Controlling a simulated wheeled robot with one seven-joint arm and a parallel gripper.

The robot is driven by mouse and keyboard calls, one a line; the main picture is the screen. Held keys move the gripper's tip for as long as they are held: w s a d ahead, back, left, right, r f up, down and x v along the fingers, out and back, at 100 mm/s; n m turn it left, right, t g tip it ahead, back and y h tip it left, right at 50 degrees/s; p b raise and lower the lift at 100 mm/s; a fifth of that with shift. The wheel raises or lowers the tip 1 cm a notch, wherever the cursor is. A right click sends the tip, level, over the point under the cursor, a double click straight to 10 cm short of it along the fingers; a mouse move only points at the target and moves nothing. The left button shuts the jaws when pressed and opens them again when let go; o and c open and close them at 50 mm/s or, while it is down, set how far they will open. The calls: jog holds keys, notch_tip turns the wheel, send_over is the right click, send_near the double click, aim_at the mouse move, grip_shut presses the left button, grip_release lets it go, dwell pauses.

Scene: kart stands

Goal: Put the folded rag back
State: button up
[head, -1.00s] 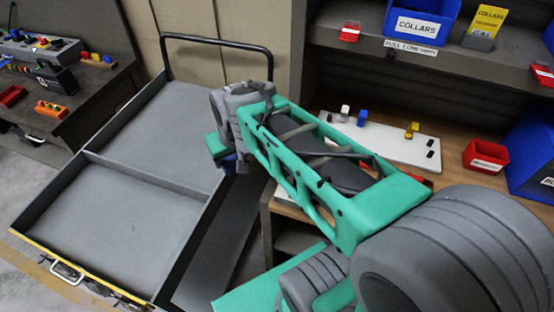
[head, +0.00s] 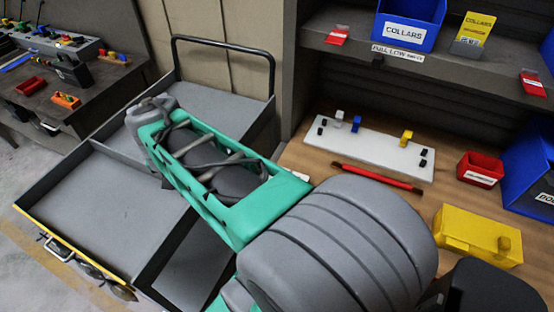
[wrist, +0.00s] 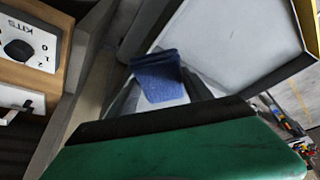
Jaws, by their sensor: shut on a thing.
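The folded rag (wrist: 158,75) is blue and shows in the wrist view, between the fingers of my gripper (wrist: 160,88). My gripper is shut on it. In the head view my own green and grey arm hides the gripper and the rag. The arm reaches out over the grey cart (head: 105,205), which has low walls, a divider and a yellow front edge. Part of the cart's pale bed also shows beyond the rag in the wrist view (wrist: 235,40). I cannot tell how high the rag is above the cart.
A wooden bench (head: 325,160) at right holds a white board (head: 370,148), a red bar (head: 376,177), a yellow block (head: 470,232) and a red bin (head: 480,170). The cart's black handle (head: 222,42) stands at its back. The visible cart compartments look empty.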

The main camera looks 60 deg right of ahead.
jog(key=s+d+m+g+h+b, duration=0.1)
jog(key=s+d+m+g+h, duration=0.15)
jog(key=s+d+m, duration=0.9)
jog(key=s+d+r+m+g+y+b, duration=0.15)
jog(key=s+d+m+g, duration=0.4)
jog(key=s, duration=0.85)
jog(key=m+t+p, duration=0.1)
jog(key=m+p, duration=0.1)
send_over(308, 159)
jog(key=a, duration=0.2)
jog(key=f, duration=0.8)
jog(key=shift+w+d+f, duration=0.25)
jog(key=shift+w+f, duration=0.05)
jog(key=shift+f, duration=0.1)
jog(key=f, duration=0.1)
jog(key=f+p, duration=0.1)
jog(key=f, duration=0.1)
jog(key=shift+w+d+f+t, duration=0.1)
jog(key=shift+w+d+t, duration=0.1)
jog(key=shift+t, duration=0.1)
jog(key=shift+f, duration=0.45)
jog(key=o, duration=1.3)
jog(key=shift+r, duration=0.1)
